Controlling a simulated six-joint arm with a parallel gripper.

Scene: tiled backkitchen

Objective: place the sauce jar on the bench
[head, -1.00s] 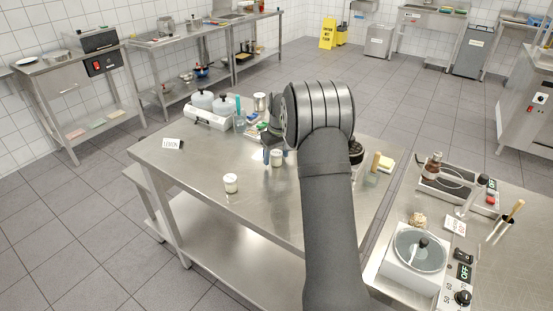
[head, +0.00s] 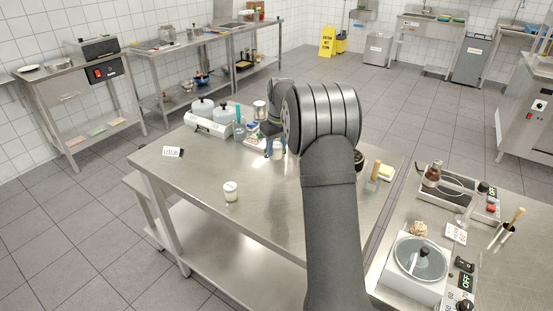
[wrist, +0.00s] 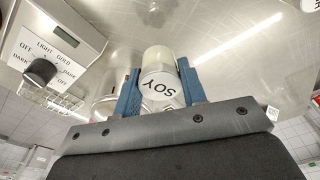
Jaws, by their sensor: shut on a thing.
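My gripper (head: 275,151) is over the far part of the steel bench (head: 200,180). Its blue fingers (wrist: 157,92) are shut on a small pale jar (wrist: 162,82), whose lid reads SOY, upside down in the wrist view. The held jar (head: 277,150) also shows between the fingers in the head view, partly hidden. I cannot tell whether its base touches the bench. A second small jar with a pale lid (head: 230,191) stands on the bench nearer the front, apart from my gripper.
A white unit with two lidded pots (head: 207,118) stands at the bench's far left, near a LEMON card (head: 173,152). In the wrist view a dial panel (wrist: 50,52) is at upper left. The bench's front left is mostly clear. My arm hides part of the right side.

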